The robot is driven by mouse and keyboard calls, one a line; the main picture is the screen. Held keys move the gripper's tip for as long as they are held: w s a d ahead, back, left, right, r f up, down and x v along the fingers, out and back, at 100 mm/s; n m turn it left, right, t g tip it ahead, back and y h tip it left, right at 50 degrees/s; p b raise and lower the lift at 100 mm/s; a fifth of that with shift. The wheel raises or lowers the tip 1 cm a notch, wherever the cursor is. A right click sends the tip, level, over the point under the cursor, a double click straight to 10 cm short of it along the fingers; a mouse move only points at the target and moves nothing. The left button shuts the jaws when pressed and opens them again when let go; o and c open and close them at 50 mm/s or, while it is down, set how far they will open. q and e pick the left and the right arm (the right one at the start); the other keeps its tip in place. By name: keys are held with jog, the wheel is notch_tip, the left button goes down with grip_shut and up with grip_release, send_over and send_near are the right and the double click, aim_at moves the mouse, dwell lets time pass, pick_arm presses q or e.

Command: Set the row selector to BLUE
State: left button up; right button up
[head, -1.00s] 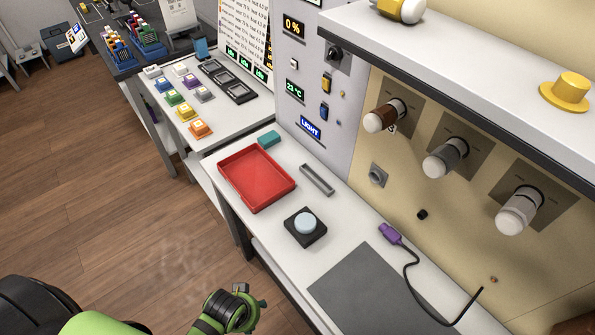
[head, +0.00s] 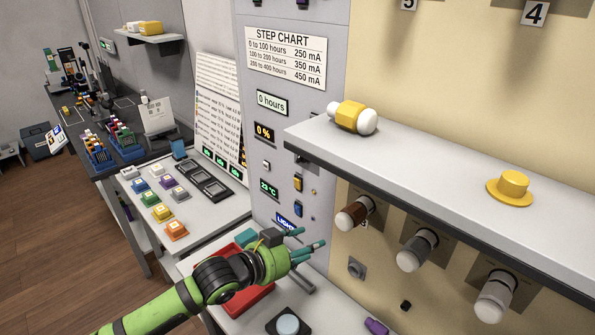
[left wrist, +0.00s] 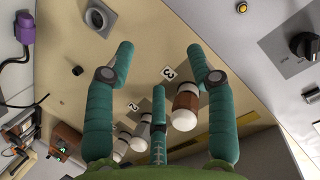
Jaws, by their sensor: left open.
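A black rotary knob (left wrist: 303,46) on a grey plate shows at the right of the left wrist view. I take it for the row selector, but no BLUE mark or setting is readable there. In the head view the shelf's corner mostly hides that part of the panel. My left gripper (head: 307,241), with teal fingers, is raised over the bench by the red tray, in front of the grey panel's lower part. In the left wrist view its fingers (left wrist: 160,52) are spread, with nothing between them. They are apart from the knob. My right gripper is out of view.
The white shelf (head: 430,180) juts out to the right of my gripper, with a yellow-and-white bulb (head: 353,117) and a yellow hat-shaped piece (head: 511,187) on it. Sockets with a brown lamp (head: 354,213) and pale lamps project below it. A red tray (head: 247,299) lies under my arm.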

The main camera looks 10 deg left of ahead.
aim_at(298, 158)
pick_arm(q)
jog(key=w+a+r+m+t+h, duration=0.25)
jog(key=w+a+r, duration=0.55)
jog(key=r, duration=0.5)
jog(key=shift+n+t+y, duration=0.25)
jog(key=shift+t+y, duration=0.1)
jog(key=shift+p+x, duration=1.5)
jog(key=shift+x, duration=1.95)
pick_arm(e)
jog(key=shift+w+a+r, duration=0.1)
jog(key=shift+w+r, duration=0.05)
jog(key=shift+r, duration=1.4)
pick_arm(q)
jog(key=shift+w+a+f, duration=0.1)
jog(key=shift+w+a, duration=0.1)
jog(key=shift+c, duration=0.4)
grip_shut()
